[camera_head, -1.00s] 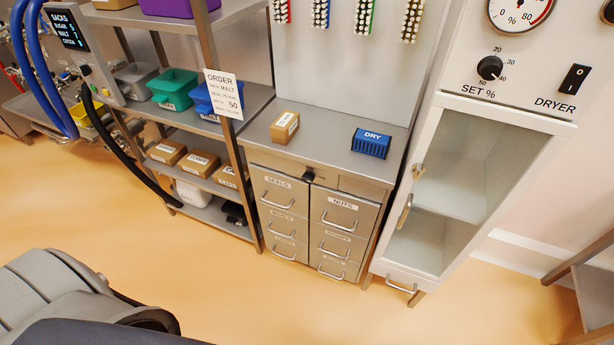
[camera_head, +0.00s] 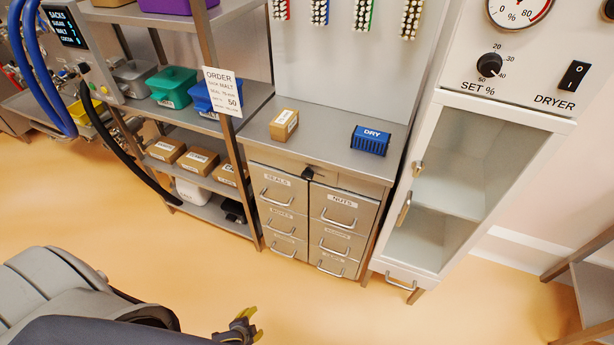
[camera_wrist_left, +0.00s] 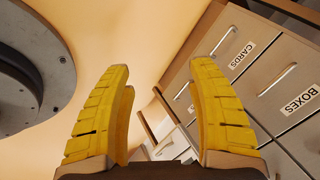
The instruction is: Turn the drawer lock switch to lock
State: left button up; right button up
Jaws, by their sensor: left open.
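The drawer lock switch (camera_head: 308,174) is a small black knob at the top middle of the grey drawer cabinet (camera_head: 352,184), just under its worktop. My left gripper (camera_head: 250,326) is at the bottom of the head view, low over the floor and well short of the cabinet. In the left wrist view its yellow fingers (camera_wrist_left: 160,110) are spread apart with nothing between them. Drawer fronts labelled CARDS (camera_wrist_left: 240,55) and BOXES (camera_wrist_left: 299,103) show beyond the fingers; the switch is not in that view. My right gripper is not in view.
A cardboard box (camera_head: 284,124) and a blue DRY box (camera_head: 370,140) stand on the worktop. A shelf rack with bins (camera_head: 171,87) is to the left, the white dryer cabinet (camera_head: 425,190) to the right. The floor (camera_head: 330,300) before the drawers is clear.

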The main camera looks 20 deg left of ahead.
aim_at(306, 178)
pick_arm(q)
jog(key=w+d+r+m+t, duration=0.2)
jog(key=w+r+m+t, duration=0.4)
jog(key=w+r+m, duration=0.9)
jog(key=w+d+r+m+t, duration=0.1)
jog(key=w+r+m+t, duration=0.15)
jog(key=r, duration=0.75)
jog(key=w+d+r+m+t+h, duration=0.1)
jog(key=w+r+m, duration=0.25)
jog(key=r, duration=0.55)
jog(key=w+d+r+m+t, duration=0.15)
jog(key=r+m, duration=0.25)
jog(key=r, duration=0.6)
jog(key=w, duration=1.7)
jog(key=shift+w+d+f, duration=0.1)
jog(key=shift+w+f, duration=0.1)
jog(key=shift+f, duration=0.05)
jog(key=shift+c, duration=0.5)
grip_shut()
